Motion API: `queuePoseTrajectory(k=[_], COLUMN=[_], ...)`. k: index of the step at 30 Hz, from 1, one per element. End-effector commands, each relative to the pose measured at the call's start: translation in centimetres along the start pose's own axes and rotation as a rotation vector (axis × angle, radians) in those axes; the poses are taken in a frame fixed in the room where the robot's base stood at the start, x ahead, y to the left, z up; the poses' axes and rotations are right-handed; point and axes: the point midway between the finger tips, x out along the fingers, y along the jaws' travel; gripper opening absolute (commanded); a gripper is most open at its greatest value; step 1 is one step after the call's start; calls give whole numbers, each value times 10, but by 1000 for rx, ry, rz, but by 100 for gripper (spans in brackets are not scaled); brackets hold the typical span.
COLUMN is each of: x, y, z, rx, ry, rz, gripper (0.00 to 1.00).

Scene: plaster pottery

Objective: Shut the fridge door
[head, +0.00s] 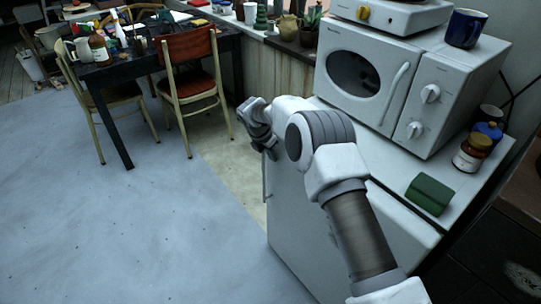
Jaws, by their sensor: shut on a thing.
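The fridge is a low white unit, and its pale door (297,225) faces the open floor. My arm reaches across in front of it and hides part of the door and the fridge top. My gripper (262,142) is at the door's upper left edge, shut on the door there. The fingertips are small and dark, and their exact contact is hard to see. How far the door stands from the fridge body cannot be told.
A red-backed chair (190,82) and dark table (110,72) stand at the back left. The grey floor (130,225) is clear at left.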

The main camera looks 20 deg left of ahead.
Motion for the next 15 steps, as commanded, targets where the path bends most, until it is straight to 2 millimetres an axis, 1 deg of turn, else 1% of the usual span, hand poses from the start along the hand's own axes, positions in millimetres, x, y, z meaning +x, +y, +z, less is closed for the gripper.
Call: queuePoseTrajectory(k=[1, 2, 5, 9, 10, 12, 15], x=[1, 0, -4, -12, -19, -40, -63], y=[-5, -4, -3, 2, 3, 4, 6], z=[13, 12, 3, -19, -20, -20, -21], rx=[5, 5, 4, 5, 6, 7, 7], ry=[-23, -23, -21, -10, -10, -10, -7], rz=[-3, -3, -3, -1, 1, 2, 1], gripper=[0, 0, 0, 0, 0, 0, 0])
